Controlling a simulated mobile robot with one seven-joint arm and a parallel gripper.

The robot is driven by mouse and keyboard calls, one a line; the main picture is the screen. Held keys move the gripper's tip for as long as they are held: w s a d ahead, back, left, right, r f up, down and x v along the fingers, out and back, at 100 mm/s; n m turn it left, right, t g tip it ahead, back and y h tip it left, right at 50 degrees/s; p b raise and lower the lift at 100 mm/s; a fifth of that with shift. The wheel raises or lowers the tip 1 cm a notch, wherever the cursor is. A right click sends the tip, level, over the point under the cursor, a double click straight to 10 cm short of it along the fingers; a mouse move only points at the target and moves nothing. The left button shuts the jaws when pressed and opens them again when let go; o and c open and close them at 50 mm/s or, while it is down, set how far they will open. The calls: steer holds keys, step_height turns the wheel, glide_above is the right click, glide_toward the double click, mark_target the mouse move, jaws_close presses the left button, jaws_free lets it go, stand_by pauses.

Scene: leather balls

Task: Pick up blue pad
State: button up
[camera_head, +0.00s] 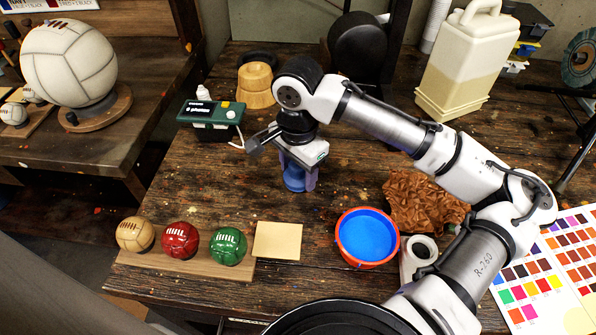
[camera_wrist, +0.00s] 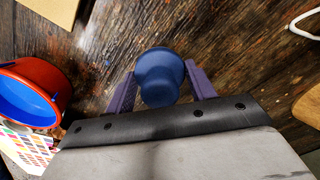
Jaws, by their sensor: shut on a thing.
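The blue pad (camera_head: 294,180) is a small round blue piece with a knob-like top, standing at the middle of the wooden table. In the wrist view the blue pad (camera_wrist: 160,76) sits between the two purple fingers. My gripper (camera_head: 297,172) points down over it and is shut on it. In the wrist view my gripper (camera_wrist: 161,88) has one finger at each side of the pad. The pad's lower edge is close to the table; I cannot tell whether it touches.
A red bowl with blue liquid (camera_head: 367,238) stands to the right. Tan, red and green balls (camera_head: 180,240) sit on a wooden strip at the front left, beside a beige square (camera_head: 278,241). A green device (camera_head: 211,113) and a wooden block (camera_head: 256,86) stand behind. Crumpled brown leather (camera_head: 424,203) lies right.

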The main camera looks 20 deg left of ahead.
step_height(320, 180, up, 19)
steer(key=shift+r, duration=0.2)
stand_by(0.3)
